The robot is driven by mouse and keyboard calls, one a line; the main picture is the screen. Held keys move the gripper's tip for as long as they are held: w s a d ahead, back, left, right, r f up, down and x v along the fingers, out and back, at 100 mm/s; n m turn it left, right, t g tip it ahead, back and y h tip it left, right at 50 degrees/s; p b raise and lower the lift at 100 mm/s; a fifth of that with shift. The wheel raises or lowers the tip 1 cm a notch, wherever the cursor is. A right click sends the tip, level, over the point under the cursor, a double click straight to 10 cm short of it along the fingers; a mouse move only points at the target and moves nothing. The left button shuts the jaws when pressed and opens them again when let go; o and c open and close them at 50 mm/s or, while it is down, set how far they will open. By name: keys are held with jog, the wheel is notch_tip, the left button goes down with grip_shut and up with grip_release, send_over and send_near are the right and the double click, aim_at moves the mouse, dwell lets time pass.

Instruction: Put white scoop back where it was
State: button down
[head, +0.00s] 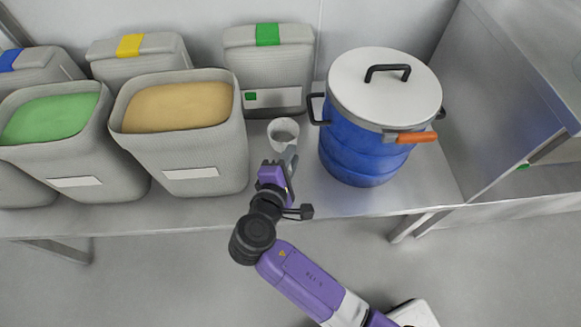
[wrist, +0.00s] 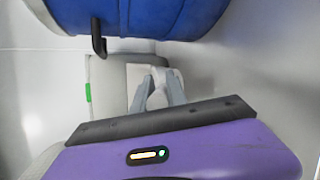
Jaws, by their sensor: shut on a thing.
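The white scoop (head: 284,131) shows its round, cup-like end in the head view, above the bench between the tan-filled bin and the blue drum. My gripper (head: 289,158) is shut on the scoop at its near side. In the wrist view my gripper's two fingers (wrist: 157,90) close around a pale part of the scoop (wrist: 157,98). The fingers hide much of the grip. I cannot tell whether the scoop touches the bench.
The bin with tan powder (head: 180,106) stands left of my gripper, the bin with green powder (head: 50,119) farther left. The blue drum (head: 362,150), with a white lid and orange handle, stands right. A green-marked closed bin (head: 269,64) stands behind. Bare bench (head: 420,188) shows at right.

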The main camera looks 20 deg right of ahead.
jog(key=shift+f+b, duration=0.75)
jog(key=shift+f, duration=1.45)
jog(key=c, duration=1.3)
grip_release()
jog(key=shift+c, duration=0.2)
jog(key=shift+r, duration=0.2)
jog(key=p+v, duration=0.3)
jog(key=v, duration=0.9)
jog(key=shift+f, duration=0.1)
